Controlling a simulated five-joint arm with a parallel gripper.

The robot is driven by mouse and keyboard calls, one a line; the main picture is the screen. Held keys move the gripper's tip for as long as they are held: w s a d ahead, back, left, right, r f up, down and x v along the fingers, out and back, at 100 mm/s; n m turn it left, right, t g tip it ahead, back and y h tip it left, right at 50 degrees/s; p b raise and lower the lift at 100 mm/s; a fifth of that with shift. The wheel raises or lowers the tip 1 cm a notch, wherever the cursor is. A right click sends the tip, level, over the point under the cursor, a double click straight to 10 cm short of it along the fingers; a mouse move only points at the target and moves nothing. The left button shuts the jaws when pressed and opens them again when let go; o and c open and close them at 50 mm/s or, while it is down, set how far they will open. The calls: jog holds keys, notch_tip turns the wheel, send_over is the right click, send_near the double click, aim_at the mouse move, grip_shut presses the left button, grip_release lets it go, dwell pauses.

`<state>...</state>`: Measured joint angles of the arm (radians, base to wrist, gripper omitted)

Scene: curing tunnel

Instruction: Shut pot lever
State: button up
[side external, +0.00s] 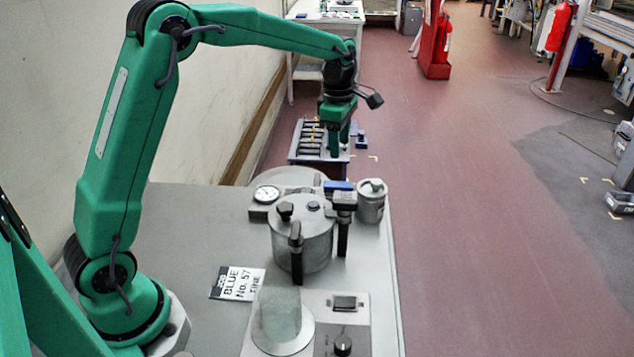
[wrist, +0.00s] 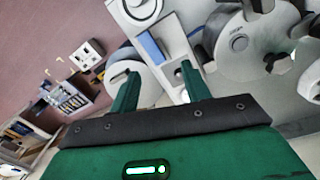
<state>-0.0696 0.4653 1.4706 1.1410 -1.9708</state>
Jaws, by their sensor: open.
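The pot (side external: 302,243) is a grey metal cylinder with a lid on the grey bench. It has a dark knob on top. One black upright lever-like handle (side external: 296,250) stands at its front and another (side external: 344,225) at its right side. I cannot tell which is the task's lever, or whether it is open or shut. My gripper (side external: 339,150) is open and empty, pointing down beyond the pot's far side, touching nothing that I can see. In the wrist view its two green fingers (wrist: 158,75) are spread, with the pot's round lid (wrist: 236,48) to their right.
A dial gauge (side external: 266,194) sits left of the pot and a grey canister (side external: 371,202) to its right. A blue block (side external: 338,186) lies behind it. A "BLUE No. 57 FINE" card (side external: 238,284) and a box with a knob (side external: 343,325) are in front. The bench's left is clear.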

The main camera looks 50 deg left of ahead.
aim_at(345, 184)
jog(key=w+f+n, duration=0.2)
jog(key=f, duration=0.1)
jog(key=w+f+n, duration=0.1)
jog(key=shift+w+a+f+n+g, duration=0.25)
jog(key=shift+a+f+n+g, duration=0.05)
jog(key=shift+a+f+g, duration=0.1)
jog(key=shift+f, duration=3.9)
jog(key=c, duration=1)
